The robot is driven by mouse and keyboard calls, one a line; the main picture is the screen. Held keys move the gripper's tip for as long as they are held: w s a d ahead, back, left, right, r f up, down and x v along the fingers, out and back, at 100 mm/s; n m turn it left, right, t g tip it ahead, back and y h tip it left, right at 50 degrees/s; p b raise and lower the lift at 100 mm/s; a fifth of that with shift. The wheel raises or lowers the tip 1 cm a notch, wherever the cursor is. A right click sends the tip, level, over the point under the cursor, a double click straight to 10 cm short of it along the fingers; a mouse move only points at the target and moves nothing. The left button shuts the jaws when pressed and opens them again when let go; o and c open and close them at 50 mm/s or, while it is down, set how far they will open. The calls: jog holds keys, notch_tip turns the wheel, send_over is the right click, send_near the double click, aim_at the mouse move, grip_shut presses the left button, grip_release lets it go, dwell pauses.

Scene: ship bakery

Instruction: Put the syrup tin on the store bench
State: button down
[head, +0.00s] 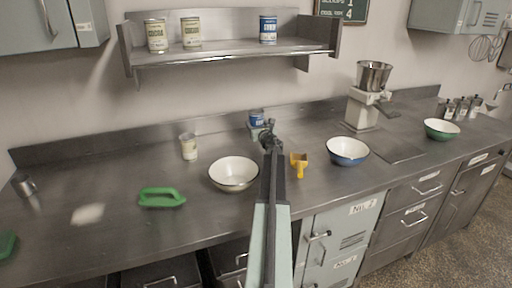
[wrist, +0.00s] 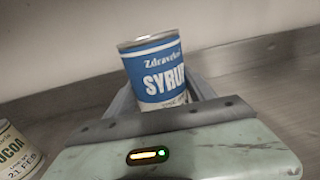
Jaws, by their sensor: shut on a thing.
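The syrup tin (head: 256,117), with a blue and white label, is in my gripper (head: 262,130) over the back part of the steel bench (head: 120,230). In the wrist view the tin (wrist: 153,70) stands slightly tilted between the fingers, its word SYRUP facing me. My gripper (wrist: 160,100) is shut on it. The tin's lower part is hidden by my gripper. I cannot tell whether its base touches the bench.
A cocoa tin (head: 189,147) stands left of my gripper. A wall shelf (head: 230,52) holds more tins above. A grinder (head: 366,100) stands right.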

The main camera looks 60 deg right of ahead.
notch_tip(320, 180, down, 7)
jog(key=b, duration=0.5)
jog(key=shift+r, duration=0.2)
jog(key=shift+f, duration=0.2)
jog(key=shift+c, duration=1.8)
grip_release()
jog(key=shift+r, duration=0.15)
jog(key=shift+s+a+r, duration=0.1)
jog(key=shift+s+a, duration=0.1)
jog(key=shift+s, duration=0.05)
jog(key=v, duration=1.1)
jog(key=shift+s+a, duration=0.15)
jog(key=shift+s, duration=0.1)
